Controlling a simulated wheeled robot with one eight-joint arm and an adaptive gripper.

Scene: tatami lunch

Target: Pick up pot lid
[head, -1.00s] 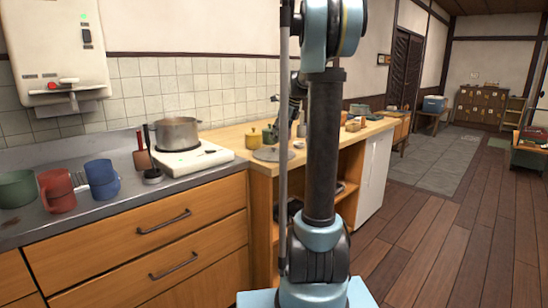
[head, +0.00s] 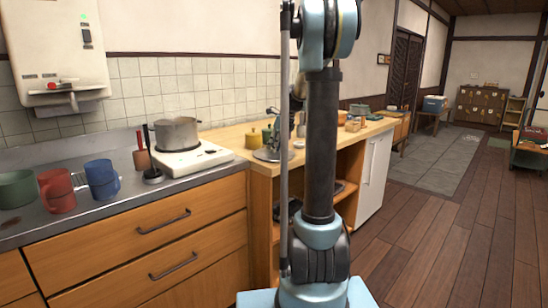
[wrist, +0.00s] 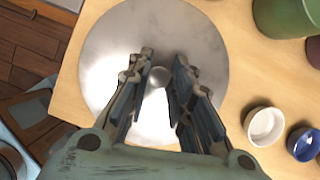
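The pot lid is a round grey metal disc with a small round knob. It lies on the wooden counter and fills the middle of the wrist view (wrist: 112,50); it also shows in the head view (head: 264,156), partly behind my arm. My gripper (wrist: 160,72) is over the lid, with one finger on each side of the knob. The fingers are open, and a gap shows between them and the knob. In the head view my gripper (head: 273,144) is low at the lid, small and partly hidden by my arm.
A pot (head: 176,133) stands on a white stove (head: 195,159) left of the lid. A green vessel (wrist: 287,18), a white cup (wrist: 265,126) and a blue cup (wrist: 303,144) stand right of the lid in the wrist view. The counter edge is at its left.

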